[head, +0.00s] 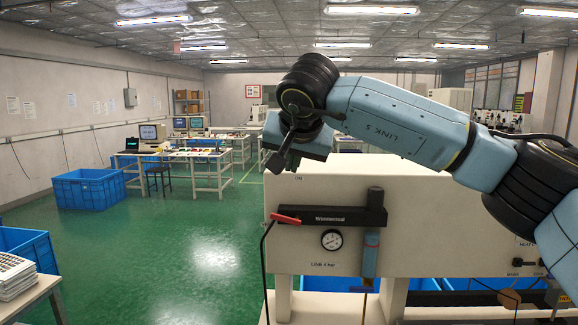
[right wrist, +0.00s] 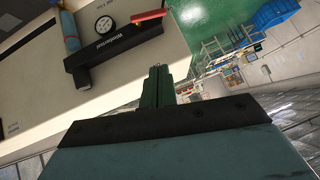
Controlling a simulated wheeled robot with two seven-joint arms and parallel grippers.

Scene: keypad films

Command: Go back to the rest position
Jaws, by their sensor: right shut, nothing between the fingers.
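My right arm comes in from the right of the head view and bends down at its wrist. My right gripper (head: 276,161) hangs in the air at the upper left corner of a white machine panel (head: 430,245), and it is shut and empty. In the right wrist view its dark green fingers (right wrist: 157,72) are together with nothing between them. The same panel (right wrist: 45,50) shows there at the upper left. I cannot tell the exact gap between fingers and panel. My left gripper is in neither view.
The panel carries a black bar (head: 345,216), a red lever (head: 286,218), a gauge (head: 332,240) and a blue cylinder (head: 371,252). Blue crates (head: 88,189) stand farther off. The green floor (head: 170,260) is clear.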

